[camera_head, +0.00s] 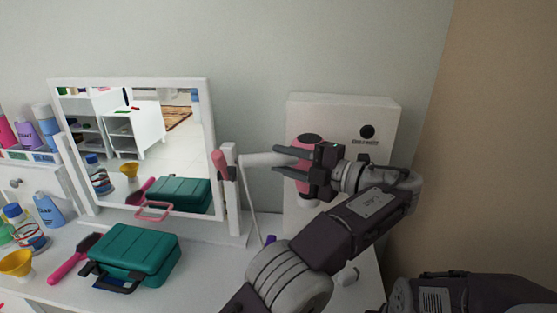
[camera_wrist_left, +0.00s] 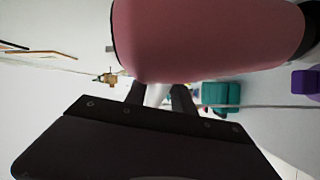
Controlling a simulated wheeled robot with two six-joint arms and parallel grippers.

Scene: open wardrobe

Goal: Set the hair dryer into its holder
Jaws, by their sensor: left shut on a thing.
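The hair dryer has a pink barrel (camera_head: 311,141), seen upright behind my gripper, and a pale handle (camera_head: 262,159) that points left. My left gripper (camera_head: 277,160) is shut on that handle, in front of the white panel. In the left wrist view the pink barrel (camera_wrist_left: 210,35) fills the top, close to the camera, with dark rims. The pale handle (camera_wrist_left: 157,95) shows between the fingertips (camera_wrist_left: 158,98). A white panel (camera_head: 350,112) with a dark round mark stands behind; I cannot tell whether it is the holder. My right gripper is out of view.
A white-framed mirror (camera_head: 213,120) stands left of the dryer, with a pink object (camera_head: 220,162) at its right post. A green case (camera_head: 140,250), a pink brush (camera_head: 68,265) and a yellow funnel (camera_head: 16,263) are on the white tabletop (camera_head: 200,270). A tan wall (camera_head: 480,150) bounds the right.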

